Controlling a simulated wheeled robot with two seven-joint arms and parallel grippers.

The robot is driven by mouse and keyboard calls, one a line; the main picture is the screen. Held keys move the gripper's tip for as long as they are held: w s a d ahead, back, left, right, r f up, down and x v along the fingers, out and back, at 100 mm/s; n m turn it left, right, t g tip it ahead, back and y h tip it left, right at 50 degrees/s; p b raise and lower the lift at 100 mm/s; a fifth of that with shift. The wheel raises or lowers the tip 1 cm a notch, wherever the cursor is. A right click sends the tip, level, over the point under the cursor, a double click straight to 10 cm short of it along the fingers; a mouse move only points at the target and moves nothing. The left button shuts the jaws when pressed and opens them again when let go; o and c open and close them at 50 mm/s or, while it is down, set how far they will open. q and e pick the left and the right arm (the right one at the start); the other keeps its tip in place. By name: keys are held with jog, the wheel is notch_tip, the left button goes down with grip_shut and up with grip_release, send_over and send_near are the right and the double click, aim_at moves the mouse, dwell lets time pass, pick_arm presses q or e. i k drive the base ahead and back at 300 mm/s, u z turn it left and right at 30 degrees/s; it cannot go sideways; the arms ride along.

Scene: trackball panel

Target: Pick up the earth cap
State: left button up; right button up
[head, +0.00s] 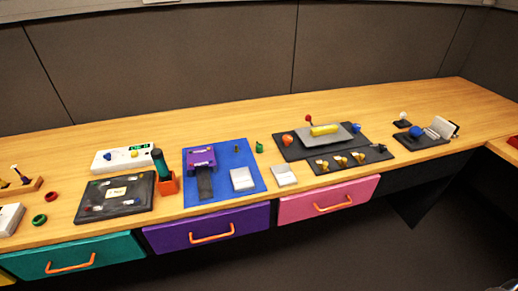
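No label or marking readable here picks out the earth cap, so I cannot tell for certain which object it is. At the right of the table a dark panel (428,142) carries a blue ball (416,132) and a tilted whitish plate (441,127). Just behind it a pale ball (403,115) sits on a small dark base. A small green cap-like piece (259,147) stands upright beside the blue mat (225,200), near the middle of the table. Neither of my grippers shows in the head view.
The wooden table (220,120) is clear along its back. A grey-topped panel (345,139) and a dark strip with yellowish pieces (375,158) lie right of centre. A black board (135,208) lies left. Teal, purple and pink drawers (330,201) line the front.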

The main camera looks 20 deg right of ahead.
aim_at(259, 147)
jog(key=z, duration=0.3)
jog(key=k, duration=0.35)
jog(key=z, duration=1)
jog(key=k, duration=1)
jog(key=z, duration=1.15)
jog(key=i, duration=3.15)
jog(key=u, duration=0.7)
jog(key=i, duration=0.85)
jog(key=u, duration=1.65)
jog(key=i, duration=0.75)
jog(key=u, duration=0.65)
